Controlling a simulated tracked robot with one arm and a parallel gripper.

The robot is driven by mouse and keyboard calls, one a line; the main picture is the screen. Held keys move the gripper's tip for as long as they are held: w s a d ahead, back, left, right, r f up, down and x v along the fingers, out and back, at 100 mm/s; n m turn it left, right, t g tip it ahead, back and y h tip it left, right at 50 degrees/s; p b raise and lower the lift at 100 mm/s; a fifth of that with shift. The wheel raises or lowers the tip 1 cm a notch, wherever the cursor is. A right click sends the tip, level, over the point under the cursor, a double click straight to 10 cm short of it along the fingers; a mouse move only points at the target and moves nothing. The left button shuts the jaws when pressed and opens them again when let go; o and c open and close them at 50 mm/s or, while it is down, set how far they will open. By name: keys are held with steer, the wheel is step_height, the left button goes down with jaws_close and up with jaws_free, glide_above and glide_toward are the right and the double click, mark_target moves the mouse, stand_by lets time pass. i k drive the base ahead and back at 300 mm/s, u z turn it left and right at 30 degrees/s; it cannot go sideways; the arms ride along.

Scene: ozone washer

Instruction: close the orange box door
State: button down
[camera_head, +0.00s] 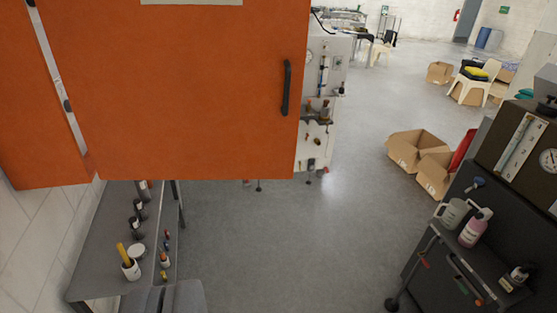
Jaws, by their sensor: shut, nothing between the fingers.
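The orange box (38,135) fills the upper left of the head camera view, beside the white wall. Its orange door (185,100) is a wide flat panel right of a pale strip (57,80) with dark fittings. A dark vertical handle (286,88) sits near the door's right edge. The door's top runs out of view, and the box interior does not show. How far the door stands open cannot be told. My gripper is not in view.
Below the door is a dark bench (110,245) with small bottles and a cup (130,268). A white tool panel (326,95) stands behind the door's right edge. A dark cart (465,275) with bottles is lower right; cardboard boxes (418,145) lie beyond. The middle floor is clear.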

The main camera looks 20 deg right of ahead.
mark_target(162, 89)
steer(key=u, duration=0.05)
steer(key=i, duration=1)
steer(key=z, duration=0.05)
